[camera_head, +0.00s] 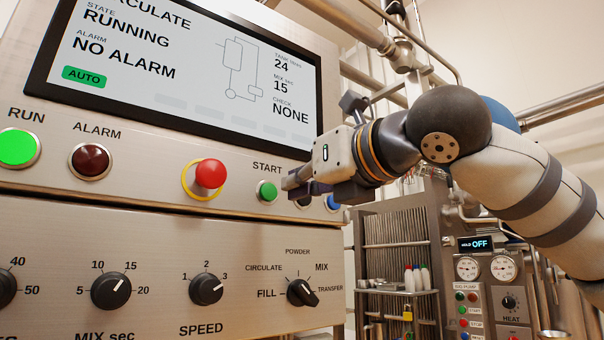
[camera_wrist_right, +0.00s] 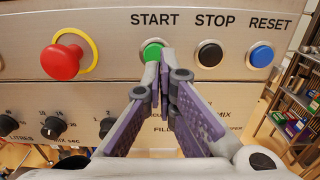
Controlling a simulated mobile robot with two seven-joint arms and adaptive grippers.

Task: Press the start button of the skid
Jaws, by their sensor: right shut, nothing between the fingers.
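The green START button (camera_head: 267,191) sits on the upper metal panel, right of the red emergency stop. It also shows in the right wrist view (camera_wrist_right: 152,50), partly covered at its right side by my fingertips. My right gripper (camera_head: 287,187) is shut and empty, its tips just right of the START button in the head view. In the right wrist view the closed fingertips (camera_wrist_right: 162,62) overlap the button's lower right edge. I cannot tell whether they touch it. My left gripper is not in view.
The red emergency stop (camera_head: 210,174) sticks out left of START. The black STOP button (camera_wrist_right: 210,53) and blue RESET button (camera_wrist_right: 261,54) are close on the right. The screen (camera_head: 190,75) reads RUNNING, NO ALARM. The RUN lamp (camera_head: 17,147) is bright green. Knobs line the lower panel.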

